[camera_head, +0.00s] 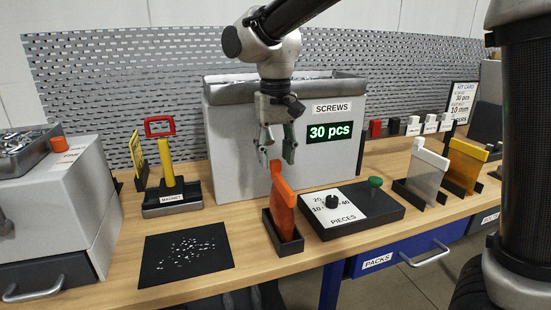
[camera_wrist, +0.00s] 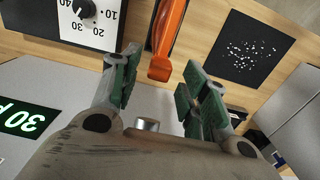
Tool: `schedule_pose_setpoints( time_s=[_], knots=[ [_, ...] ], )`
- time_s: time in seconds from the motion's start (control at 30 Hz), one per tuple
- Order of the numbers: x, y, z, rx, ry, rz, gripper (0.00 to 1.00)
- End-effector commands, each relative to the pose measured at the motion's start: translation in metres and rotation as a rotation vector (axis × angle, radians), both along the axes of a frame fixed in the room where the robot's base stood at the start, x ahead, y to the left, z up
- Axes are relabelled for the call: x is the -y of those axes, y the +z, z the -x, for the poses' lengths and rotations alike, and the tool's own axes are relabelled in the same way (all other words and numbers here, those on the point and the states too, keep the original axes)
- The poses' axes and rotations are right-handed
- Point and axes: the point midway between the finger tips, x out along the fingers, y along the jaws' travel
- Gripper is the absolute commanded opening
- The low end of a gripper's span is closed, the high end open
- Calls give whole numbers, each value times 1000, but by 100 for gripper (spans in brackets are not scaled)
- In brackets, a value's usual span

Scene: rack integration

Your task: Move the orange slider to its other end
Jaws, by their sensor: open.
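An orange upright plate with a handle-like top (camera_head: 283,203) stands in a narrow black holder (camera_head: 289,246) at the middle of the bench. A small orange block (camera_head: 58,144) sits on top of the grey box at the left; I cannot tell which orange part is the slider. My gripper (camera_head: 277,158) is open and empty, pointing down just above the orange plate's top. In the wrist view, the orange plate (camera_wrist: 168,40) shows between the spread green-padded fingers (camera_wrist: 160,66), its near end close to them. I see no contact.
A grey SCREWS box (camera_head: 232,140) with a "30 pcs" display stands behind. Right of the plate is a PIECES dial panel (camera_head: 375,215) with a green button. A black mat (camera_head: 160,263) with small parts lies left, near a yellow-handled magnet (camera_head: 167,165). White and yellow plates (camera_head: 428,170) stand right.

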Motion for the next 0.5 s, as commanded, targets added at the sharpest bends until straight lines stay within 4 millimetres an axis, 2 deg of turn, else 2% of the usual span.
schedule_pose_setpoints(
  time_s=[0.3,0.5],
  knots=[
    [0,70,-1,3,0,-3,45],
    [0,98,0,1,0,-1,45]
  ],
)
